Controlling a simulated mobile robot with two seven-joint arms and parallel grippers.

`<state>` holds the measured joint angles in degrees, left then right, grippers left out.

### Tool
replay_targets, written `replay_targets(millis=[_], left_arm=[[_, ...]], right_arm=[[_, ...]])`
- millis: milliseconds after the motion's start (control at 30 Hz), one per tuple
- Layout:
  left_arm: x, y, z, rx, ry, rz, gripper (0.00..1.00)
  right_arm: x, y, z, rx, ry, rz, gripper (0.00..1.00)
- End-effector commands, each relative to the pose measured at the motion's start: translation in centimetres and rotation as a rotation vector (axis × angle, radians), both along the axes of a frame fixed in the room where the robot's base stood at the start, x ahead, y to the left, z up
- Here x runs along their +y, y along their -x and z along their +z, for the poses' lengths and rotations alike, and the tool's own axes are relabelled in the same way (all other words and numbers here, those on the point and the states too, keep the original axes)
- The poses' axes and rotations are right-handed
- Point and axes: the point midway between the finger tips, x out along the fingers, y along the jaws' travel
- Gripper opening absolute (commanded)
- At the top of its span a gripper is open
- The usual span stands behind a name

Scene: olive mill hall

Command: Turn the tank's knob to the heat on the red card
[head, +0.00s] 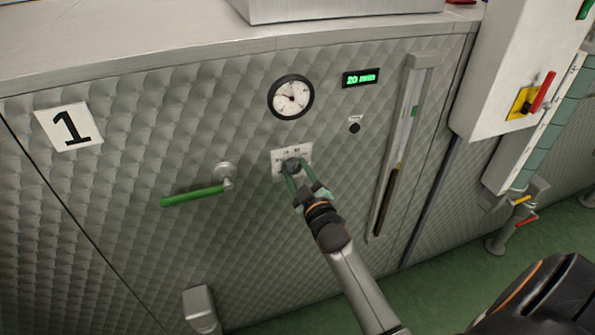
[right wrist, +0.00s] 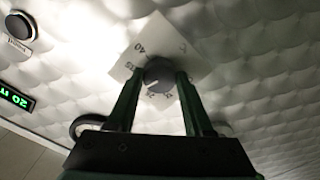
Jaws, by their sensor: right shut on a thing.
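The tank's knob (head: 291,165) is a dark round knob on a white scale plate (head: 277,156) on the quilted metal front of tank 1. In the right wrist view the knob (right wrist: 159,74) shows a pale pointer line, and the plate (right wrist: 180,45) carries numbers, with 40 legible. My right gripper (head: 293,172) is shut on the knob, one green finger on each side; it also shows in the right wrist view (right wrist: 158,82). The red card is not recognisable in these views. My left gripper is not in view.
A round gauge (head: 291,97) and a green "20 min" display (head: 360,78) sit above the knob. A green lever handle (head: 193,196) sticks out to the left. A sight tube (head: 403,140) and a control box (head: 510,70) are to the right.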

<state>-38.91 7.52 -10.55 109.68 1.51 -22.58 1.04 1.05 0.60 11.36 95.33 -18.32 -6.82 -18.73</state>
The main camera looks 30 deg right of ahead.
Motion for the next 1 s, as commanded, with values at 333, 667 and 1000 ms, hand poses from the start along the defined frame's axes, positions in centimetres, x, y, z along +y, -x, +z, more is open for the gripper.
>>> replay_targets(millis=[333,667,1000], left_arm=[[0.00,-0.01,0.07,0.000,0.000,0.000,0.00],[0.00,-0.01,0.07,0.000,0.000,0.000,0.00],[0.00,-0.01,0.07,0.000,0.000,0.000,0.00]], right_arm=[[0.00,0.01,-0.06,-0.004,-0.021,-0.001,0.00],[0.00,0.01,-0.05,-0.004,-0.019,-0.001,0.68],[0.00,0.00,-0.03,-0.004,-0.018,0.000,0.81]])
